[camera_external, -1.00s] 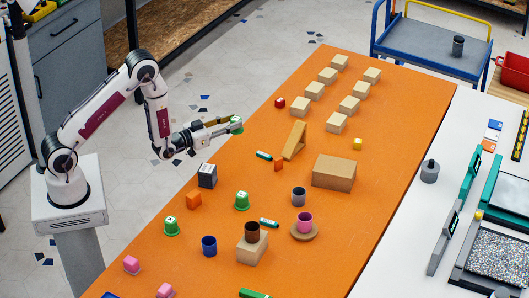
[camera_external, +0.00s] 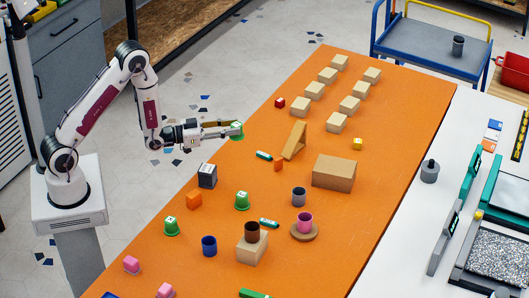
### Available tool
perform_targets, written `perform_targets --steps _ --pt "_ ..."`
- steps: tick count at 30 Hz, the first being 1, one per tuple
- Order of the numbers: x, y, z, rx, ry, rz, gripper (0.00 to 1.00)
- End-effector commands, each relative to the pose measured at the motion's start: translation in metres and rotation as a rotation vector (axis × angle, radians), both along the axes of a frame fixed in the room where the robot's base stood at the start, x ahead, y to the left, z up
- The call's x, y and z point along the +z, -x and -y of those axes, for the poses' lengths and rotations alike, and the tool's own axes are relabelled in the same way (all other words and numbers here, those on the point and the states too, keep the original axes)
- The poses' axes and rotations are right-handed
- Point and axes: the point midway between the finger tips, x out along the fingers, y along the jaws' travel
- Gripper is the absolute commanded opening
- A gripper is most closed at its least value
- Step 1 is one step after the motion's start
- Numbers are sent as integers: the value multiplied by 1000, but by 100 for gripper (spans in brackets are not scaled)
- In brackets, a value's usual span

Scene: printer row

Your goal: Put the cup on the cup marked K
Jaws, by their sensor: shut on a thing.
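My gripper (camera_external: 235,128) is shut on a green cup (camera_external: 237,134), held at the far left of the orange table's middle, near its left edge. The gripper points right, almost level. The held cup has a whitish patch on top. Two more green cups stand upside down on the table with white marks on top: one near the middle (camera_external: 242,202) and one nearer the left edge (camera_external: 171,227). The marks are too small for me to read surely, so I cannot tell which is K. Both lie below the gripper in the picture, apart from it.
A blue cup (camera_external: 209,246), a brown cup (camera_external: 252,232) on a block, a grey cup (camera_external: 299,197) and a pink cup (camera_external: 305,222) on a round stand are nearby. A wooden wedge (camera_external: 294,141) stands right of the gripper.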

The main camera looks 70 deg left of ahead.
Motion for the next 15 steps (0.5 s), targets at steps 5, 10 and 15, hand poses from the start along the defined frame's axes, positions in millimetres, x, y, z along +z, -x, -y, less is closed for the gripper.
perform_targets --steps 5,10,15 --pt "4 12 31 -127 -6 -5 12" --pt "5 28 62 -251 -10 -11 12" --pt "8 47 92 -376 -12 -16 12"
